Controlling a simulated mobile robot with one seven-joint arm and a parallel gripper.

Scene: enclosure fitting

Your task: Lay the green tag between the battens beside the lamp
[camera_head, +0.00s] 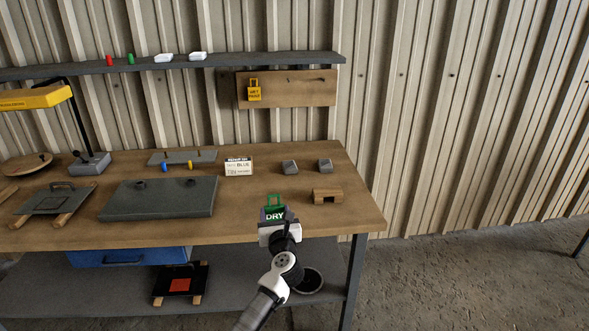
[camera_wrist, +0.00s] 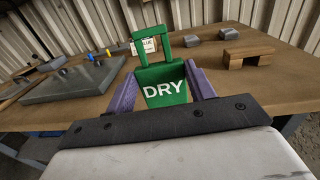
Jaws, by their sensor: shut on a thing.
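The green tag (camera_head: 274,211), marked DRY and with a loop handle, is in my gripper (camera_head: 277,222) above the front right part of the table. In the wrist view the tag (camera_wrist: 163,86) stands between the two purple fingers of my gripper (camera_wrist: 164,88), which is shut on it. The yellow lamp (camera_head: 38,98) stands at the back left on a grey base (camera_head: 91,163). In front of the lamp base, two wooden battens (camera_head: 76,206) lie at the left, with a dark handled plate (camera_head: 52,202) resting across them.
A large grey slab (camera_head: 160,198) lies right of the battens. A white card (camera_head: 239,167), two grey blocks (camera_head: 290,167) and a wooden bridge block (camera_head: 327,195) stand to the right. A yellow tag (camera_head: 254,93) hangs on the wall board. A shelf (camera_head: 180,66) runs above.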

